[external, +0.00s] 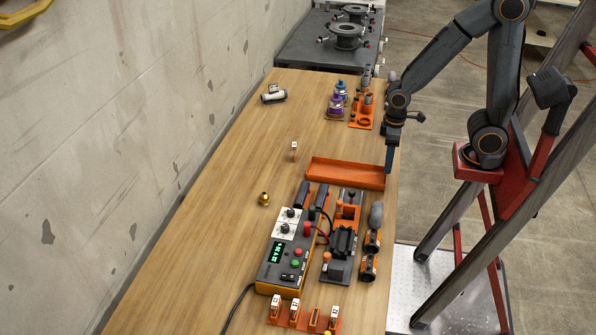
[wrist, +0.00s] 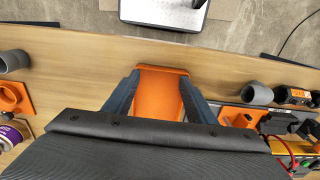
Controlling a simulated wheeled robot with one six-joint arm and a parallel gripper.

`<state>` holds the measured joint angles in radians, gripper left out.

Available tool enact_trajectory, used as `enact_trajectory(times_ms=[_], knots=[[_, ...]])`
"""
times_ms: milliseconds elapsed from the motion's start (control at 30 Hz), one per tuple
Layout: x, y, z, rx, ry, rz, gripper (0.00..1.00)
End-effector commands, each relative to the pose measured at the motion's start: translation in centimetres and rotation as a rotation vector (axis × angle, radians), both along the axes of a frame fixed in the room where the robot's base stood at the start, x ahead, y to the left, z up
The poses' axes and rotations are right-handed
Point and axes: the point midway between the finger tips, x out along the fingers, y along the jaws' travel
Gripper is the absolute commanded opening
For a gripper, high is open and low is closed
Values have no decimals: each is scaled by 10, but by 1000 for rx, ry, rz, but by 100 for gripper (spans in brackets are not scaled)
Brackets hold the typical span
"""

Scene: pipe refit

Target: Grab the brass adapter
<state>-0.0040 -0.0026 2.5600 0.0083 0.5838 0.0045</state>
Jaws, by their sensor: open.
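The brass adapter (external: 264,199) is a small gold-coloured piece standing on the bare wooden bench, left of the orange tray (external: 330,172) and behind the yellow-and-black control box. It does not show in the wrist view. My gripper (external: 389,165) points down at the right edge of the bench, by the right end of the orange tray, well to the right of the adapter. In the wrist view my gripper (wrist: 158,90) has its two fingers spread apart, with the end of the orange tray (wrist: 160,92) between and below them. Nothing is held.
The control box (external: 283,262) and an orange-and-black tool fixture (external: 345,240) fill the near bench. A small tagged piece (external: 294,150) stands behind the tray. Purple and blue cans (external: 336,104) and an orange rack are farther back. A wall borders the left; bench around the adapter is clear.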

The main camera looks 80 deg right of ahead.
Motion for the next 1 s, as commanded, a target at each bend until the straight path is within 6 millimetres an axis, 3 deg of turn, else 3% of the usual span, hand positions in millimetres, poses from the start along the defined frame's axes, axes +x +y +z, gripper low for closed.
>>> enact_trajectory(times_ms=[200,333,567,800,900,1000], knots=[[4,1,1,2,-3,7,51],[34,11,8,20,-22,62,51],[153,59,23,83,-118,294,51],[272,126,21,132,-244,556,51],[311,152,17,142,-297,648,51],[337,172,12,146,-335,718,51]])
